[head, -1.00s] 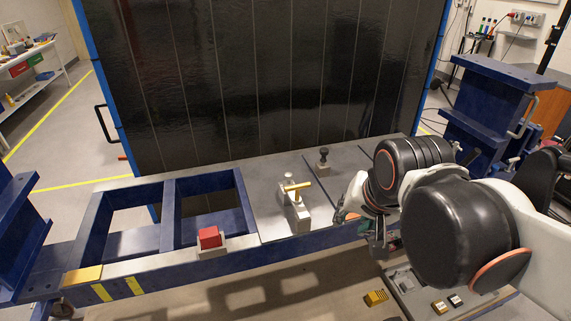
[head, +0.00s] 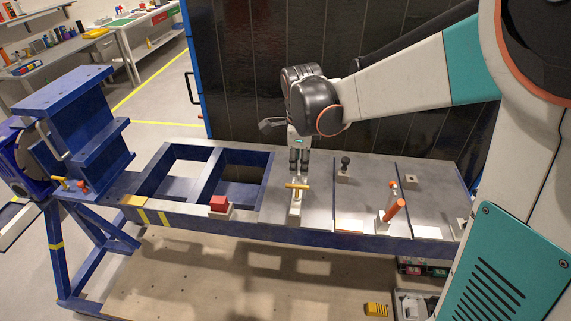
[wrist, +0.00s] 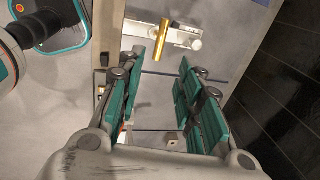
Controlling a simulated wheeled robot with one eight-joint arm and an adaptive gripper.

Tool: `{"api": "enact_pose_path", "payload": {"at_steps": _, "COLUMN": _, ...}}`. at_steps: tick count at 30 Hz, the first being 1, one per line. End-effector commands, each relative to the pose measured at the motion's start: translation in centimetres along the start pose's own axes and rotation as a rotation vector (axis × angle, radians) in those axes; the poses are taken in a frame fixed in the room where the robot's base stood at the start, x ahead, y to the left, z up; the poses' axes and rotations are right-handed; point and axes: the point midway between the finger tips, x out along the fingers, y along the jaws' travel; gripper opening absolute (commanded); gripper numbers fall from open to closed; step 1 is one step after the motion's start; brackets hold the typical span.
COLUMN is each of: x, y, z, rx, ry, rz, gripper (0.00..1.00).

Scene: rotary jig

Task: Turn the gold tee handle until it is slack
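The gold tee handle (head: 297,187) sits on top of a pale metal clamp block (head: 295,212) on the grey steel plate of the blue jig frame. In the wrist view the gold handle (wrist: 162,40) lies beyond the fingertips, across a silver fitting. My gripper (head: 299,168) points down just behind and above the handle in the head view. Its green-padded fingers (wrist: 158,92) are spread apart with nothing between them. They look apart from the handle.
A red block (head: 219,203) stands left of the clamp. A black knob (head: 345,163) and an orange-handled lever (head: 392,210) stand to the right on the plate. A dark panel (head: 250,70) rises behind. Rectangular openings lie in the frame's left part.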

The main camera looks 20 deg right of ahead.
Motion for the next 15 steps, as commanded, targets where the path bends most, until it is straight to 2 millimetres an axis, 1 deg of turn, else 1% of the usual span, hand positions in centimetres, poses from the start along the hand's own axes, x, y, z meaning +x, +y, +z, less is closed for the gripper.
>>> {"api": "enact_pose_path", "payload": {"at_steps": 5, "x": 2.4, "y": 0.0, "z": 0.0, "rx": 0.001, "ry": 0.0, "rz": 0.0, "gripper": 0.33}}
{"api": "enact_pose_path", "payload": {"at_steps": 15, "x": 9.0, "y": 0.0, "z": 0.0, "rx": 0.0, "ry": 0.0, "rz": -0.001, "gripper": 0.33}}
